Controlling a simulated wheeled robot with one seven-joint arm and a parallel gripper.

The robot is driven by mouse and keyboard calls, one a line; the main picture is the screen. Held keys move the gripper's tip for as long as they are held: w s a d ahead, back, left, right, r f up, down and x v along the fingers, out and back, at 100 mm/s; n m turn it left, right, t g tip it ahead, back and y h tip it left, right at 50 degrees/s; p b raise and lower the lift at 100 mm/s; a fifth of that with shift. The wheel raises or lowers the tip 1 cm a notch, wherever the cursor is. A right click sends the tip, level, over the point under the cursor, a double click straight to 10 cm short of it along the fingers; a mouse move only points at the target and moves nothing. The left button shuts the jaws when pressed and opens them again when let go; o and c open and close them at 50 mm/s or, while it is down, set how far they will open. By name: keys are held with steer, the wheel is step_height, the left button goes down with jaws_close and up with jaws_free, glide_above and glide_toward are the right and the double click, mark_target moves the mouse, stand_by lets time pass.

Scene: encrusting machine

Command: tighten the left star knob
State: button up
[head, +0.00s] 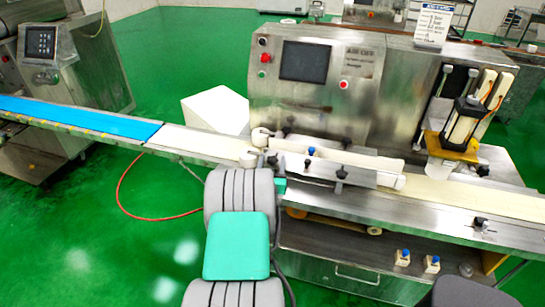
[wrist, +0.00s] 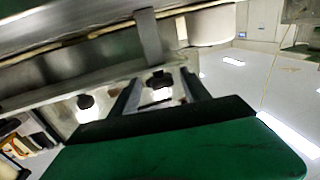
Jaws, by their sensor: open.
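Dark star knobs stand along the front rail of the machine's conveyor in the head view: a left one (head: 273,161) and a right one (head: 341,172). In the wrist view one dark knob (wrist: 158,80) shows between the two dark fingers of my gripper (wrist: 160,74). A second dark knob (wrist: 85,101) is outside the fingers, toward the picture's left. My gripper is open; I cannot tell whether either finger touches the knob. In the head view my grey and green arm hides most of the gripper, close to the rail's left end.
The steel machine (head: 310,85) with its screen rises behind the rail. Blue-topped knobs (head: 311,151) stand nearby. A blue belt (head: 75,117) runs off to the left. A red hose (head: 125,200) lies on the open green floor at left. A yellow-based unit (head: 437,146) stands at right.

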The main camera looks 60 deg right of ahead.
steer(key=shift+x, duration=0.9)
steer(key=shift+c, duration=0.2)
jaws_close()
